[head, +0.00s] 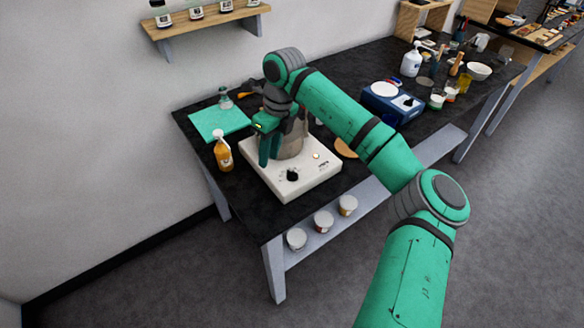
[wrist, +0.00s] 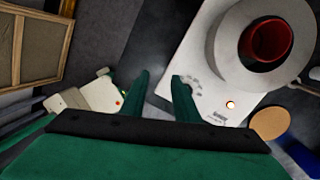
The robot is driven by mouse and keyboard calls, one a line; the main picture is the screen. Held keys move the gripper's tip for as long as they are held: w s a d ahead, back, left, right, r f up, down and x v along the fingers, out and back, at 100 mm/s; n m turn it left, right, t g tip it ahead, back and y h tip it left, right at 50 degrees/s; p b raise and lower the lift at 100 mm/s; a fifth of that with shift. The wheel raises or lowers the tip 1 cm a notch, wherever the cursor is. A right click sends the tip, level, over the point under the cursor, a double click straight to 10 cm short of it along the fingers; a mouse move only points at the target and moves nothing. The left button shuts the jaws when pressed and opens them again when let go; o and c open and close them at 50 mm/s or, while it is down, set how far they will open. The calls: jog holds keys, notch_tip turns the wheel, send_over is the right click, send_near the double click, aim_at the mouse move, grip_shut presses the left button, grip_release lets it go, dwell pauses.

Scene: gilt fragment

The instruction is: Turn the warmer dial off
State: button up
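The white warmer (head: 305,181) stands on the black bench, and it also shows at the right in the wrist view (wrist: 207,58). Its black dial (head: 292,175) is on the front face; in the wrist view the dial is not clearly visible, and scale marks show beside my right finger. My gripper (head: 268,153) points down beside the pot. Its fingers (wrist: 160,92) are apart, with nothing seen between them.
An orange bottle (head: 223,154) and a teal mat (head: 218,123) are left of the warmer. A round tan pad (head: 346,148) and a blue device (head: 393,104) are to its right. Several jars (head: 323,221) stand on the lower shelf. The floor in front is clear.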

notch_tip(320, 180, up, 2)
jog(key=r+h, duration=0.1)
jog(key=h, duration=0.1)
send_over(292, 172)
jog(key=shift+m+t, duration=0.3)
jog(key=shift+m, duration=0.1)
notch_tip(292, 172, down, 11)
jog(key=shift+f, duration=0.1)
grip_shut()
